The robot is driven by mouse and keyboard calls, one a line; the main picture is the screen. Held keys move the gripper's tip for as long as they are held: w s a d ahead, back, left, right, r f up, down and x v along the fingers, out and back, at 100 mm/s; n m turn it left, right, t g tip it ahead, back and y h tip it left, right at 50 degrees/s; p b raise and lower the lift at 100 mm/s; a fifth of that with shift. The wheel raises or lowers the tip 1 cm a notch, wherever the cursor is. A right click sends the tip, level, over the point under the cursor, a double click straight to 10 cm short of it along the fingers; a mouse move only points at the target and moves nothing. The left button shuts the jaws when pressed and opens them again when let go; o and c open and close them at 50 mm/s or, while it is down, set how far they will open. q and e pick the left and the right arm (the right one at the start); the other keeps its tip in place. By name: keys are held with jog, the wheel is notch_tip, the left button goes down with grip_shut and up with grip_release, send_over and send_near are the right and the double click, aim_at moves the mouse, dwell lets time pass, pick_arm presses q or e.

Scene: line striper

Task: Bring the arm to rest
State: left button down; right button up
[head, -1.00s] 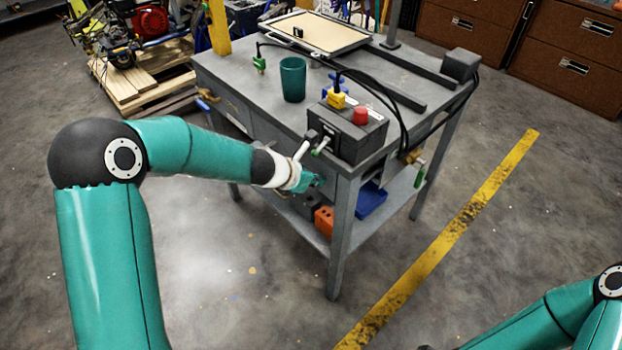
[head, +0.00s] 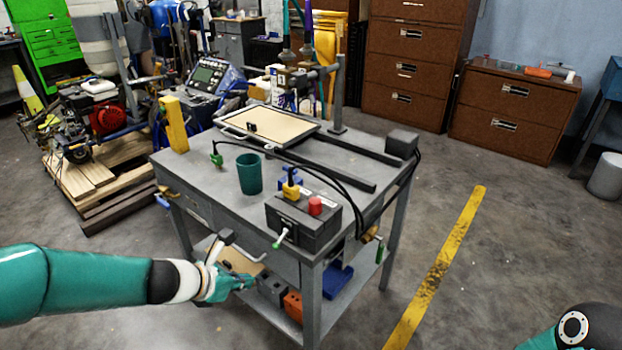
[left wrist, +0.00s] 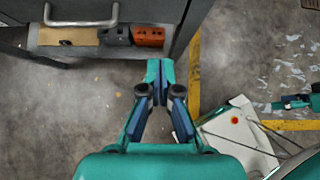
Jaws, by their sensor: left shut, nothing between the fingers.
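My left arm comes in from the left in the head view. Its gripper (head: 246,281) is in front of the grey workbench (head: 190,165), at about the height of the lower shelf. The left wrist view shows the gripper (left wrist: 160,72) with its fingertips together and nothing between them. It is over the floor, apart from the bench. My right arm shows only as a black and teal joint at the lower right of the head view. Its gripper is out of sight there.
On the bench are a green cup (head: 249,174), a dark control box with a red button (head: 315,206) and a framed tray (head: 272,122). The lower shelf holds an orange block (head: 292,304) and a blue bin (head: 338,281). Open floor with a yellow line (head: 440,270) lies to the right.

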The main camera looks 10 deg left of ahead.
pick_arm(q)
jog(key=s+d+f+m+g+p, duration=0.2)
jog(key=s+d+f+m+p, duration=0.1)
jog(key=s+f+m, duration=0.2)
jog(key=s+d+f+m+g+p, duration=0.2)
jog(key=s+d+f+m+p, duration=0.1)
jog(key=s+m, duration=0.6)
jog(key=s+d+f+m+g+p, duration=0.3)
jog(key=s+f+m, duration=0.4)
jog(key=m, duration=0.7)
jog(key=shift+s+d+p, duration=0.3)
jog(key=shift+s+p, duration=0.15)
jog(key=shift+p, duration=0.45)
